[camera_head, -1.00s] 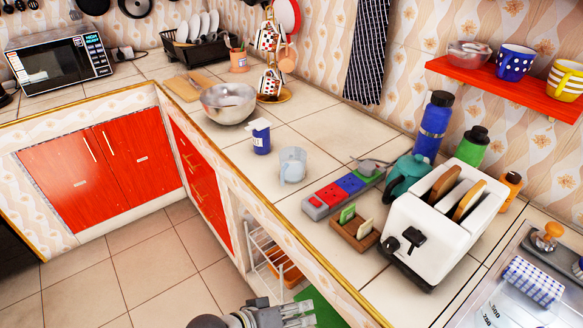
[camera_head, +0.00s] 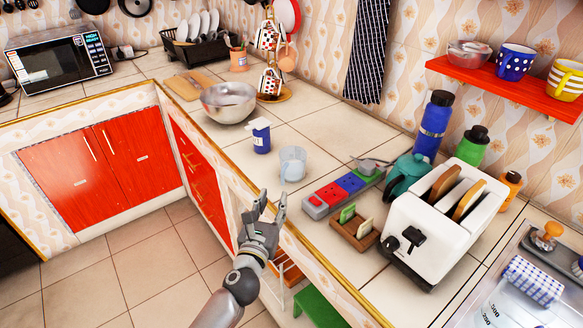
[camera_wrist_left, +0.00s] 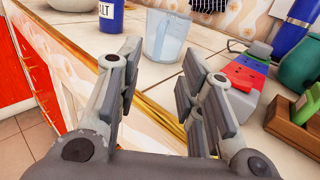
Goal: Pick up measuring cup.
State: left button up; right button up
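The measuring cup (camera_head: 292,164) is clear and pale, and stands upright on the tiled counter near its front edge. It also shows in the left wrist view (camera_wrist_left: 167,37), beyond and between my fingers. My left gripper (camera_head: 271,201) is open and empty at the counter's front edge, a short way in front of the cup and apart from it. Its open fingers also show in the left wrist view (camera_wrist_left: 160,75). My right gripper is not in view.
A blue salt container (camera_head: 260,137) stands left of the cup. A red, blue and green block strip (camera_head: 343,193), a wooden holder (camera_head: 355,228) and a white toaster (camera_head: 440,225) are to its right. A metal bowl (camera_head: 229,103) is farther back. The counter behind the cup is clear.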

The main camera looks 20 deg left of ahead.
aim_at(282, 176)
pick_arm(q)
jog(key=w, duration=0.5)
jog(key=shift+w+a+f, duration=0.1)
jog(key=shift+a, duration=0.1)
jog(key=shift+w+r, duration=0.15)
jog(key=shift+w, duration=1.25)
jog(key=shift+w+r, duration=0.1)
jog(key=shift+w, duration=1.3)
grip_shut()
jog(key=shift+r, duration=0.1)
